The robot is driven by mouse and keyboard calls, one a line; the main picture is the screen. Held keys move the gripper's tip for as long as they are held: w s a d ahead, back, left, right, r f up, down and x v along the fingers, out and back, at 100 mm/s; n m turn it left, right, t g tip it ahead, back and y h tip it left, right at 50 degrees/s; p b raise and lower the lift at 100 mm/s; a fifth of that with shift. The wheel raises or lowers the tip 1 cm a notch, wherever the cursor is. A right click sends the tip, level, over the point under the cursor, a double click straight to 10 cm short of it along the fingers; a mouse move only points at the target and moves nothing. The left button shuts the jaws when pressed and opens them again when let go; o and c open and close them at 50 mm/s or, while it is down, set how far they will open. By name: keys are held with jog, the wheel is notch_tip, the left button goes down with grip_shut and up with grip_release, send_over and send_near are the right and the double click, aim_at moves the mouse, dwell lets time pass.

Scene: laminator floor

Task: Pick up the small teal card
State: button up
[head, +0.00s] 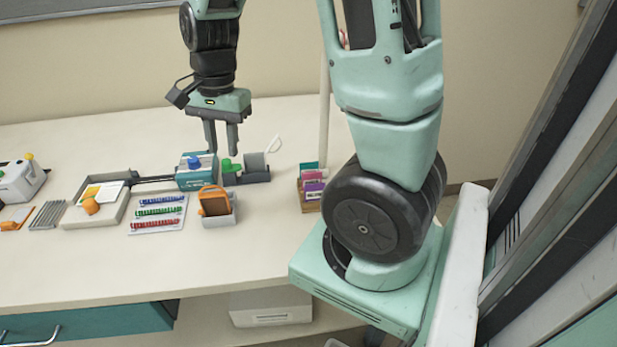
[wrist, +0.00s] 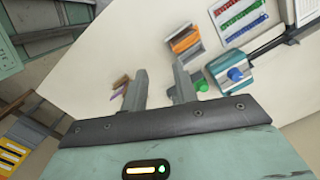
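A small teal card (head: 308,166) stands at the back of a little wooden holder (head: 303,203) toward the table's right side. Purple and pink cards (head: 313,185) stand in front of it and hide its lower part. My gripper (head: 221,151) is open and empty above the table, to the left of the holder in the head view. Its two fingers point down with a clear gap, and also show in the wrist view (wrist: 159,82). There, a purple and orange bit of the holder's contents (wrist: 119,87) shows beside the left finger; I cannot make out the teal card.
A sheet of coloured strips (head: 158,214) lies left. The table's front is clear.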

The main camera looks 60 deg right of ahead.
jog(key=s+d+f+m+b, duration=0.1)
jog(key=s+d+f+m, duration=0.15)
jog(key=d+m, duration=0.95)
jog(key=m+h, duration=0.1)
send_over(309, 168)
notch_tip(309, 168, down, 11)
jog(key=shift+w+a+f+b, duration=0.25)
jog(key=shift+f+b, duration=0.1)
jog(key=shift+f, duration=0.25)
jog(key=f, duration=0.4)
jog(key=shift+s+d, duration=0.25)
jog(key=shift+d, duration=0.1)
jog(key=shift+f, duration=0.65)
grip_shut()
